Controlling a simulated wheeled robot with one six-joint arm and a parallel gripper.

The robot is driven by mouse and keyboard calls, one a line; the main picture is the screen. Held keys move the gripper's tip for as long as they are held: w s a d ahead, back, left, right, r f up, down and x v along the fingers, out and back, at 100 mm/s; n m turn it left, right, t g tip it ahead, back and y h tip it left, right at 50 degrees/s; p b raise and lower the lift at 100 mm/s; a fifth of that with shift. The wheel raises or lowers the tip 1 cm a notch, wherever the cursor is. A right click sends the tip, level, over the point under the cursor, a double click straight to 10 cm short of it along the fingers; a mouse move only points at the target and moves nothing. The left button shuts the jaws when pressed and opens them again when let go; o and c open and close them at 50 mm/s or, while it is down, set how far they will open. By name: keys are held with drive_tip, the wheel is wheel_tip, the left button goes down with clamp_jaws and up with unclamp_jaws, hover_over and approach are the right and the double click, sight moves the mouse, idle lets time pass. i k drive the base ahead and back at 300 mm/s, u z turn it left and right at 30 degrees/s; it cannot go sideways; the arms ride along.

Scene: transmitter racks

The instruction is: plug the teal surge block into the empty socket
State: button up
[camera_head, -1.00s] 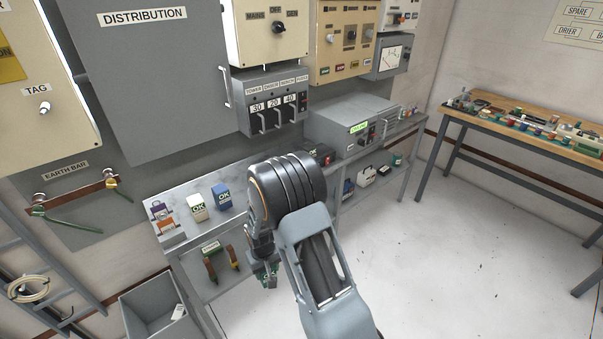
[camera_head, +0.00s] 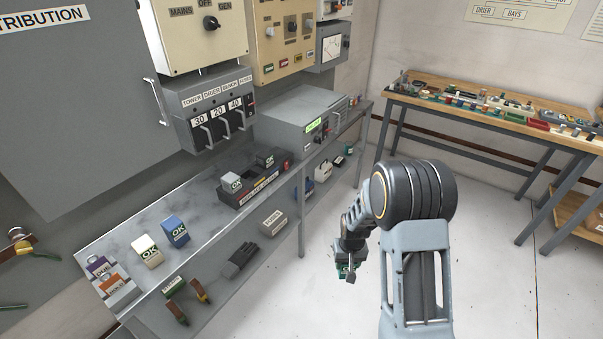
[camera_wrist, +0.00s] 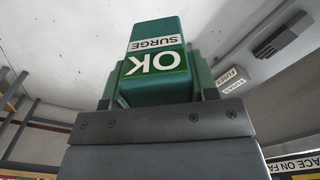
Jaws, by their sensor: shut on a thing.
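The teal surge block (camera_wrist: 155,48), with an upside-down "OK SURGE" label, is between the fingers of my gripper in the wrist view. My gripper (camera_head: 346,272) is shut on it, in front of the grey bench and over the floor in the head view. Only a small green part of the block shows there. A dark socket base (camera_head: 240,199) sits on the bench top, apart from the gripper. A grey block (camera_head: 231,182) marked OK and a dark block (camera_head: 268,160) are at this base. I cannot clearly make out the empty socket.
A white block (camera_head: 147,250), a blue block (camera_head: 174,231) and purple and orange-labelled items stand on the grey bench's left end. A wooden table (camera_head: 480,115) holds many small parts. The floor between is clear.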

sight(254, 178)
drive_tip(key=z, duration=0.3)
drive_tip(key=i, duration=0.95)
drive_tip(key=u, duration=1.05)
